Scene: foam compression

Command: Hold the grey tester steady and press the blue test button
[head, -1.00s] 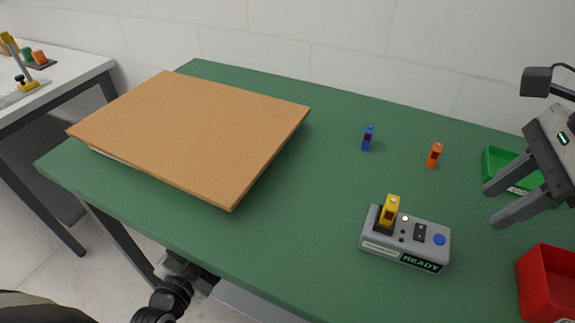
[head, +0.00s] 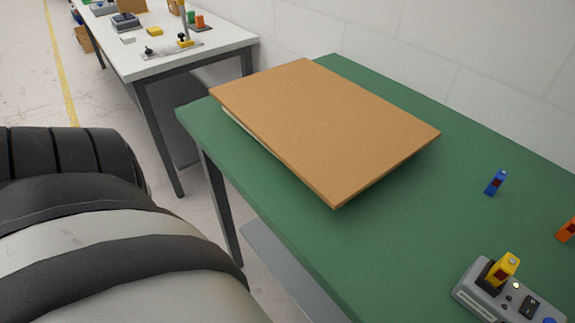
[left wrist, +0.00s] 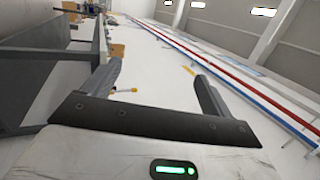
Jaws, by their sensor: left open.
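The grey tester (head: 487,292) sits on the green table at the lower right of the head view, partly cut off by the frame edge. A yellow block (head: 505,267) stands upright in its socket. A bit of the blue test button (head: 549,321) shows at the bottom edge. My left gripper (left wrist: 160,85) shows in the left wrist view with its two fingers wide apart and nothing between them. It faces the room, away from the tester. My left arm fills the lower left of the head view. My right gripper is out of view.
A brown board (head: 325,125) lies over something pale on the green table (head: 400,240) and overhangs it. A blue block (head: 495,182) and an orange block (head: 567,230) stand to the right. A white table (head: 165,60) with several items stands behind at left.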

